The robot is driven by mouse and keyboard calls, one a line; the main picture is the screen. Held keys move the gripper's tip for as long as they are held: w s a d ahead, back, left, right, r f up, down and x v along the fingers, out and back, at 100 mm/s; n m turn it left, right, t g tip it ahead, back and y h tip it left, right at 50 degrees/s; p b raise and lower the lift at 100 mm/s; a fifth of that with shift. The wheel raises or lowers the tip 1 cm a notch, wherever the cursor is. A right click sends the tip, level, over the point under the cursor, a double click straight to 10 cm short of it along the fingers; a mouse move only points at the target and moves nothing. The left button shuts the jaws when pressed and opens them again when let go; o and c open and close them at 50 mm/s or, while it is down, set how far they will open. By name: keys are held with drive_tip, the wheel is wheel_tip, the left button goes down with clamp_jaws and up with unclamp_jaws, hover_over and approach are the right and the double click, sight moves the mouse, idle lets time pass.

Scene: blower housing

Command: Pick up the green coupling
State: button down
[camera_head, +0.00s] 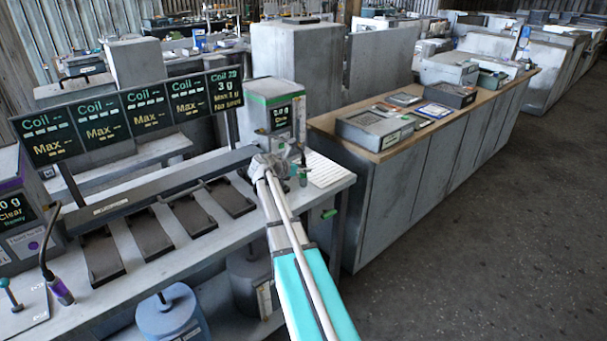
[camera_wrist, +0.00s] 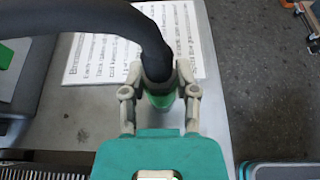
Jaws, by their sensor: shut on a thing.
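The green coupling (camera_wrist: 160,99) is in the wrist view, at the end of a thick black hose (camera_wrist: 120,25) that comes in from the upper left. My gripper (camera_wrist: 160,80) has a finger on each side of the hose end and coupling and is shut on them. The coupling is above the bench top, next to a white printed sheet (camera_wrist: 110,45); I cannot tell its height. In the head view my gripper (camera_head: 285,163) is at the right end of the bench, in front of a green-topped unit with a small display (camera_head: 277,115).
The bench (camera_head: 180,245) carries several dark trays (camera_head: 188,220) and a row of display panels (camera_head: 143,108) behind. A purple-ended hose (camera_head: 60,290) is at the left. A wood-topped cabinet (camera_head: 385,200) stands to the right. A green handle-like part (camera_head: 329,213) sticks out at the bench's right edge.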

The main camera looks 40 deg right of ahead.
drive_tip(key=shift+r, duration=0.15)
wheel_tip(320, 180, up, 2)
drive_tip(key=shift+p, duration=1.2)
drive_tip(key=s+a+r+p, duration=0.6)
drive_tip(key=s+r+p, duration=0.4)
drive_tip(key=s, duration=0.2)
drive_tip(key=shift+s+a+r+p, duration=0.15)
drive_tip(key=shift+a+r+p, duration=0.15)
drive_tip(key=shift+r, duration=0.05)
